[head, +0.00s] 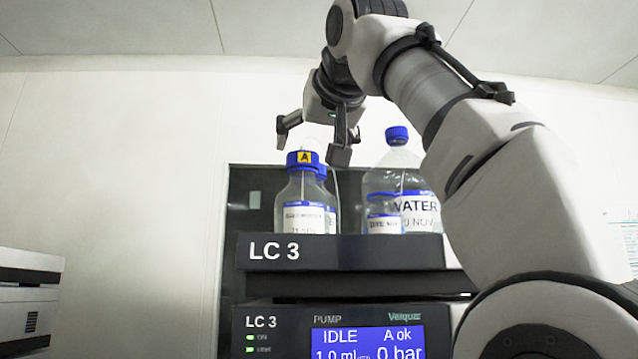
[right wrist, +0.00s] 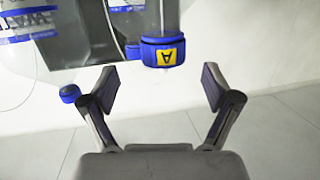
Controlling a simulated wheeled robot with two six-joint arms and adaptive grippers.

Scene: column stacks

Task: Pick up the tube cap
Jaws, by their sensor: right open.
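The cap (head: 302,158) is blue with a yellow label marked A and sits on top of a clear bottle (head: 300,190) with a blue and white label. It also shows in the right wrist view (right wrist: 162,52), just beyond and roughly centred between my fingertips. My right gripper (head: 315,138) is open and empty, with its fingers just above the cap in the head view. In the right wrist view my right gripper (right wrist: 160,85) has its two fingers wide apart, not touching the cap. My left gripper is not in view.
A second blue-capped bottle stands close behind the first, partly hidden. A large WATER bottle (head: 396,175) with a blue cap (head: 397,135) stands to the right, a small bottle (head: 384,212) before it. All stand on the LC 3 stack (head: 340,253). Another instrument (head: 28,300) is at left.

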